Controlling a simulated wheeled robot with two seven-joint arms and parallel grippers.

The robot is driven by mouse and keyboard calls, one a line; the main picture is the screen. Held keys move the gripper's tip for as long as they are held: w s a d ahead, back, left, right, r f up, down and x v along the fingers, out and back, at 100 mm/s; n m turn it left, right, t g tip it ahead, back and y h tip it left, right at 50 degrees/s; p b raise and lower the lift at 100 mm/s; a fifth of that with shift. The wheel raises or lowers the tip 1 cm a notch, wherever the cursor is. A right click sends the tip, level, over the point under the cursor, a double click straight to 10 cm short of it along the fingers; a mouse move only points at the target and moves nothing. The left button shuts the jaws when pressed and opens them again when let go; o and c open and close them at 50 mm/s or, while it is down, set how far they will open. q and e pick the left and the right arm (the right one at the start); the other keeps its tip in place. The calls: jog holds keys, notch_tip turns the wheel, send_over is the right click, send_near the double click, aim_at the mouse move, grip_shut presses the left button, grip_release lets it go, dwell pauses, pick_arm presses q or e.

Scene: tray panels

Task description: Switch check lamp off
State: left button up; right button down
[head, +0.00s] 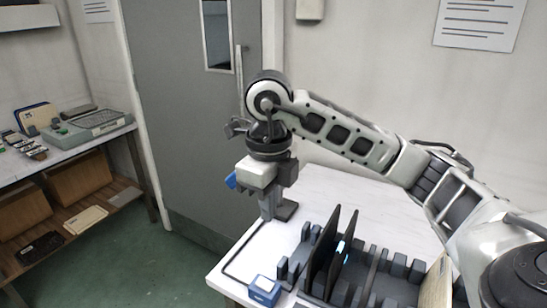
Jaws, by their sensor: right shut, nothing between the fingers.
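A dark grey stand (285,211) on the white table, with a short post partly behind my right gripper, looks like the check lamp's; its upper part is hidden. A thin dark cable runs along the table from near it to a small blue box (264,291) at the front edge, which may be its switch. My right gripper (250,192) is shut and empty, above the table's left edge, in front of the post and apart from the blue box. A small blue piece (231,180) shows beside the gripper; I cannot tell what it belongs to. My left gripper is out of view.
A dark slotted rack (372,284) holds upright dark panels (322,254) and a beige panel (437,281); a pale blue glow shows between the dark ones. The white table (340,195) is clear behind the rack. A side bench (85,140) stands left, beside a grey door (180,100).

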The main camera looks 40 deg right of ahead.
notch_tip(320, 180, up, 8)
jog(key=s, duration=0.1)
jog(key=shift+d+r, duration=0.15)
jog(key=shift+d, duration=0.1)
dwell(0.5)
